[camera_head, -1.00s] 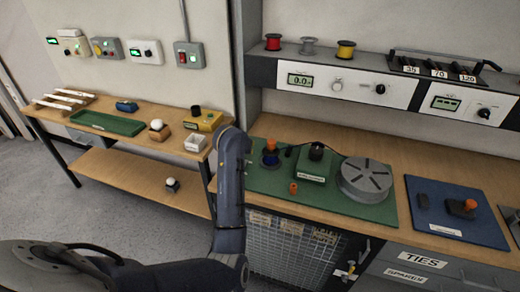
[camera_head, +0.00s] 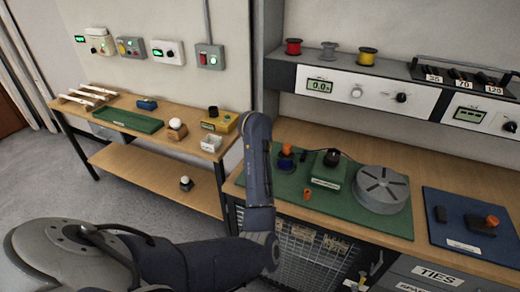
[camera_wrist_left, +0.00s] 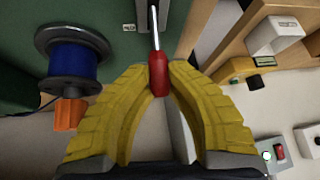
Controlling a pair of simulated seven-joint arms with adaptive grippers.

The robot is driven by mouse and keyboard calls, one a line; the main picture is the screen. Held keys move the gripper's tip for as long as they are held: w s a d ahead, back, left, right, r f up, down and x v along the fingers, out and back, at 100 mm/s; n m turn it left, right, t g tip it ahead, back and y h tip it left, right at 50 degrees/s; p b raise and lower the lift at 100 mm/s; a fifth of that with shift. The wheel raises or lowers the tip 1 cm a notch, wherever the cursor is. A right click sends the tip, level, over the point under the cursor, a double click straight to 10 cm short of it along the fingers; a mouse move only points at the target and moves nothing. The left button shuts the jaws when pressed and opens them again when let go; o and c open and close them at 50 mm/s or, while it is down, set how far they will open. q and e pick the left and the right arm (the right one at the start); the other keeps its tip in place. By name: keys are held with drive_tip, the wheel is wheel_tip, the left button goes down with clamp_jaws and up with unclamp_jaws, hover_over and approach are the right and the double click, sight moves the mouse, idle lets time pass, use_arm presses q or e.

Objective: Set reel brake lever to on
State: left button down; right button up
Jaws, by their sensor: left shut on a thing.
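The brake lever is a bright metal rod with a red grip (camera_wrist_left: 158,77), in the left wrist view. My left gripper (camera_wrist_left: 160,88) has its yellow fingers closed around the red grip. The rod runs from the grip toward a grey metal part at the top. A blue reel with dark flanges (camera_wrist_left: 74,60) is to the left of the fingers, apart from them. The reel also shows on the green mat in the head view (camera_head: 285,161). There my left gripper and the lever are hidden behind my arm. My right gripper is in neither view.
An orange piece (camera_wrist_left: 68,114) is near the reel. On the green mat (camera_head: 330,206) stand a green box (camera_head: 327,172) and a grey round drum (camera_head: 381,190). A blue mat (camera_head: 455,244) lies to the right. A side bench (camera_head: 110,145) stands at left.

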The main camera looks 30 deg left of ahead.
use_arm(q)
drive_tip(key=c, duration=1.3)
unclamp_jaws()
drive_tip(key=v, duration=1.1)
drive_tip(key=shift+s+r, duration=0.15)
drive_tip(key=shift+r, duration=0.2)
